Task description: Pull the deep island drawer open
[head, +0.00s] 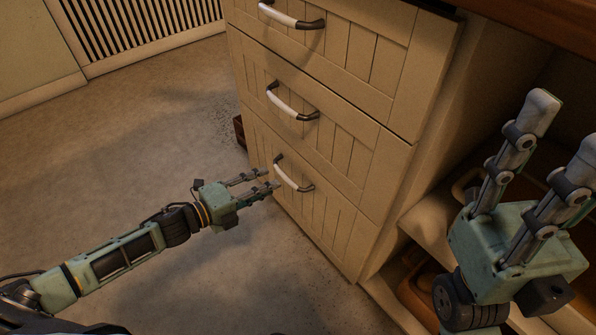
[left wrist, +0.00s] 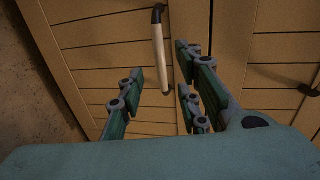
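The island's cream front has a stack of drawers, all shut. The lowest drawer (head: 315,205) has a curved handle (head: 293,175), white in the middle with dark ends. My left gripper (head: 269,179) is open and empty just left of this handle in the head view. In the left wrist view the handle (left wrist: 161,50) lies ahead, lined up with the gap between the spread fingers; I cannot tell whether they touch it. My right gripper (head: 564,128) is open and empty at the right, in front of the island's open shelves.
The middle drawer (head: 330,125) and upper drawer (head: 350,45) have similar handles. Open shelves (head: 400,285) with brown items are right of the drawers. A small dark brown object (head: 239,132) stands on the floor behind the drawer stack's left edge. The floor (head: 130,150) at left is clear.

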